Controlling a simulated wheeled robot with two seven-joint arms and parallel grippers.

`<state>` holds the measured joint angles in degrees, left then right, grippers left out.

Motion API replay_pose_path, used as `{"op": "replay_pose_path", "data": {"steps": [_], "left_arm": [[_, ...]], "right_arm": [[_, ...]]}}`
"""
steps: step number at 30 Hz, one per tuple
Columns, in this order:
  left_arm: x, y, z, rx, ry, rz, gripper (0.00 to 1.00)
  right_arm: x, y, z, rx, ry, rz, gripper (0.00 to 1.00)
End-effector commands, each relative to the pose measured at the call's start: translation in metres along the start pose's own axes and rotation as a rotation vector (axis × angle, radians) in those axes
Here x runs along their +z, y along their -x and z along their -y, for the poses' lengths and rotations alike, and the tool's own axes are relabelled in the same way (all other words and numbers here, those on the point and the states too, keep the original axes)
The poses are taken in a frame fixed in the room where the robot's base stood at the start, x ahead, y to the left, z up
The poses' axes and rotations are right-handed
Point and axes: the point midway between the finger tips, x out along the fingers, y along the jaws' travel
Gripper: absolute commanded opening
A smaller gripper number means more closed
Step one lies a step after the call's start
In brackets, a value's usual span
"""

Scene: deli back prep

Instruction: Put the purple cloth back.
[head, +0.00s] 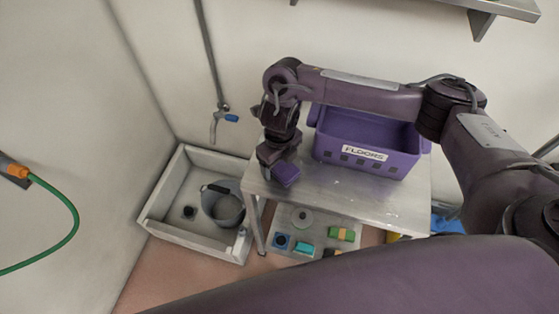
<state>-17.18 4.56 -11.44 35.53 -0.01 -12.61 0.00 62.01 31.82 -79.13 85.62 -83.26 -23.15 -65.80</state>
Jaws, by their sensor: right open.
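A small purple piece that looks like the folded purple cloth (286,174) is at the left end of the metal table, right below my right gripper (277,158). The gripper points down and is open. I cannot tell whether its fingers are around the cloth or just above it. A purple basket (368,156) labelled "FLOORS" stands on the table to the right of the gripper. Its inside is partly hidden behind my right arm. My left gripper is not in view.
The metal table (395,205) has bare top in front of the basket. A white floor sink (163,192) with a grey bucket (223,205) stands to the left under a tap (218,122). A lower shelf (318,218) holds several small coloured items. A green hose (72,215) hangs at the far left.

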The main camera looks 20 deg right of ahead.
Motion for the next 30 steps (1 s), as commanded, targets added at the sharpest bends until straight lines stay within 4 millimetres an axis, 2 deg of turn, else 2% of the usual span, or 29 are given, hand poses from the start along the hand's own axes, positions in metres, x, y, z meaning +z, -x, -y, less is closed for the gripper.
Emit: {"op": "replay_pose_path", "data": {"steps": [30], "left_arm": [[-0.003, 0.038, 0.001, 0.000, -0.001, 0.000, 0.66]], "right_arm": [[0.000, 0.043, 0.000, 0.000, 0.000, 0.000, 0.75]]}}
